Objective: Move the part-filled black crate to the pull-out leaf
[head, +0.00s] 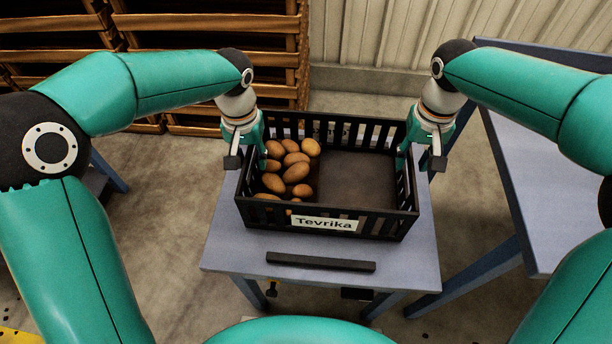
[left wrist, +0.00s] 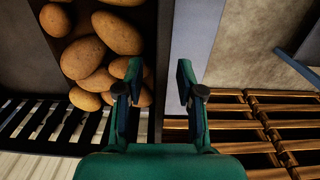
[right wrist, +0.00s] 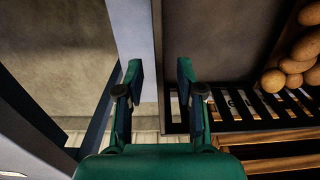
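The black slatted crate (head: 385,223) stands upright on a small blue-grey table and carries a "Tevrika" label (head: 323,223). Brown potatoes (head: 297,172) fill its left part; the right part shows a bare dark floor. My left gripper (head: 247,158) is at the crate's left end wall, my right gripper (head: 420,160) at its right end wall. In the left wrist view the fingers (left wrist: 157,88) are apart, with the wall's rim between them. In the right wrist view the fingers (right wrist: 158,88) are also apart, one on each side of the rim. I cannot tell which surface is the pull-out leaf.
The small table (head: 228,245) has a dark bar (head: 320,262) lying along its front, before the crate. A larger blue-grey table (head: 535,190) stands close on the right. Wooden pallets or crates (head: 210,55) are stacked behind on the left. Bare floor (head: 165,230) lies left of the small table.

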